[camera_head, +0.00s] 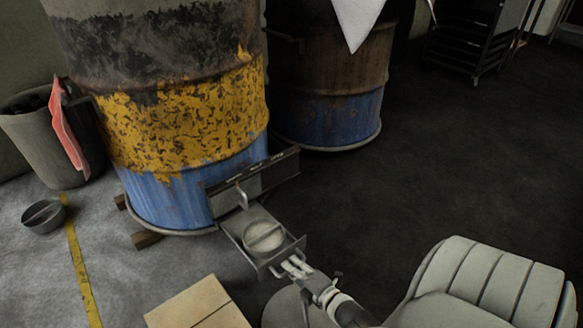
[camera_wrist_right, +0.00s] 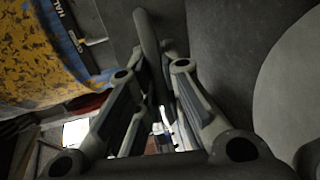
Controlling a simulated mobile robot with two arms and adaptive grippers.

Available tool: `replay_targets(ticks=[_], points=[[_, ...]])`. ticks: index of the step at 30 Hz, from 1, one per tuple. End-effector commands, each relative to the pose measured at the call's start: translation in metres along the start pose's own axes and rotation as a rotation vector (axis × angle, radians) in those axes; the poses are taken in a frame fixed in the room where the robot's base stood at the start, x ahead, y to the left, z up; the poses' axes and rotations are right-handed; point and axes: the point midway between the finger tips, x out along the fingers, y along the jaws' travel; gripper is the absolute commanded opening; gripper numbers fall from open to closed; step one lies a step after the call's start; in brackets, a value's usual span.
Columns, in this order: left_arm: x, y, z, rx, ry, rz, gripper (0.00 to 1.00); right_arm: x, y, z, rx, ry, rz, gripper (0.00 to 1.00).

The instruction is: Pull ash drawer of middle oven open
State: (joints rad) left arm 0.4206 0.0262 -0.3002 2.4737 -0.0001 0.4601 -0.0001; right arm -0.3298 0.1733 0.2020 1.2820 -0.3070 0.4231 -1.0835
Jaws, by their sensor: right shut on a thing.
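The oven is a barrel (camera_head: 185,120) with dark, yellow and blue bands. The metal ash drawer (camera_head: 232,226) sticks out at its lower front, with a round pale thing (camera_head: 264,237) in it. My right gripper (camera_head: 293,266) is at the drawer's outer front end. In the right wrist view the fingers (camera_wrist_right: 155,68) close around a grey bar (camera_wrist_right: 148,35), which looks like the drawer's handle. The exact contact is hard to see in the dark. My left gripper is not in view.
A second barrel (camera_head: 330,110) stands behind to the right. A grey bin (camera_head: 30,130) with a red cloth and a small round pot (camera_head: 43,216) are at the left. A cardboard box (camera_head: 196,305) lies in front.

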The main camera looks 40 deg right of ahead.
Motion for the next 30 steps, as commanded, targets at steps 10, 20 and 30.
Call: replay_targets(ticks=[10, 20, 30], points=[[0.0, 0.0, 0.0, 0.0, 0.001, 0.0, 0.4, 0.0, -0.001, 0.001, 0.0, -0.002, -0.002, 0.31], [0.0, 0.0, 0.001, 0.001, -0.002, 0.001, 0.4, -0.001, -0.001, 0.0, 0.0, -0.001, -0.002, 0.31], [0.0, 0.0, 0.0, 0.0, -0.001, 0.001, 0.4, -0.053, -0.002, 0.0, 0.0, -0.001, -0.005, 0.31]])
